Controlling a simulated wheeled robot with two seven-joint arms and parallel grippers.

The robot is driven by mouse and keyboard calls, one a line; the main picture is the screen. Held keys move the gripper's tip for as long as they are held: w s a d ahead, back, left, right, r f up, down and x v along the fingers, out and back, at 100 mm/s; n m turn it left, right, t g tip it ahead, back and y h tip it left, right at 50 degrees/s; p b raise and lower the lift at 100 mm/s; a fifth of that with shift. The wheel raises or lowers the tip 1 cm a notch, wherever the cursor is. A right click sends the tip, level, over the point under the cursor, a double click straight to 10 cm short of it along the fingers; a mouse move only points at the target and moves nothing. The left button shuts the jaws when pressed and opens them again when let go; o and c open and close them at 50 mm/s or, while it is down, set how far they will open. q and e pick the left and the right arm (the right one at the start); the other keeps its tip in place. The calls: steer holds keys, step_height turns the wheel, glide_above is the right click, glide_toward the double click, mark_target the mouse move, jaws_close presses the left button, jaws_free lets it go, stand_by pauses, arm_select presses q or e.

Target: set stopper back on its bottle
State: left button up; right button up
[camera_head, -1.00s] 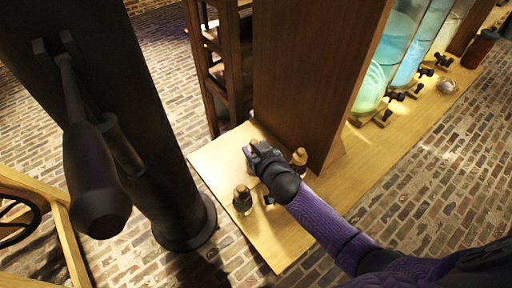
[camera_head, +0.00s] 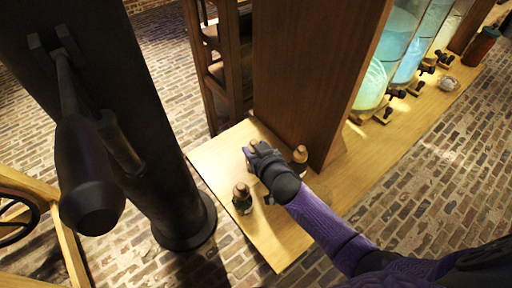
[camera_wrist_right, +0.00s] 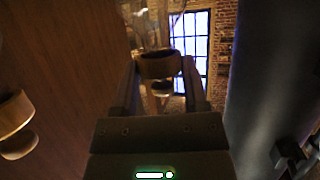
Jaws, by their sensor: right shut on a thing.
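My right gripper (camera_head: 252,150) is low over the near end of the wooden bench, shut on a small brown stopper. The stopper (camera_wrist_right: 162,88) shows between the fingers in the right wrist view, beside a wider brown collar (camera_wrist_right: 160,62) and clear glass. I cannot tell whether the stopper is seated or just apart from that glass. A dark bottle (camera_head: 242,203) with a brown top stands in front of the gripper. Another tan-topped bottle (camera_head: 299,160) stands behind my wrist, by the wooden post; a brown top (camera_wrist_right: 14,118) also shows at the left in the wrist view. My left gripper is out of view.
The bench (camera_head: 285,240) has bare room at its front and left corner. A tall wooden post (camera_head: 310,80) rises close behind the gripper. Glass jars (camera_head: 372,88) with taps line the bench at right. A dark column (camera_head: 130,130) with a lever stands at left.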

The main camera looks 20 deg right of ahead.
steer(key=o, duration=0.9)
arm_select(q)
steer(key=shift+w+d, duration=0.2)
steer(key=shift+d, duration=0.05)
arm_select(e)
steer(key=shift+o, duration=0.2)
arm_select(q)
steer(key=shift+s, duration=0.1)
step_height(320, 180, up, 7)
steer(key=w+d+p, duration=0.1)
steer(key=p, duration=0.6)
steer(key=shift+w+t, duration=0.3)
arm_select(e)
steer(key=v, duration=1.1)
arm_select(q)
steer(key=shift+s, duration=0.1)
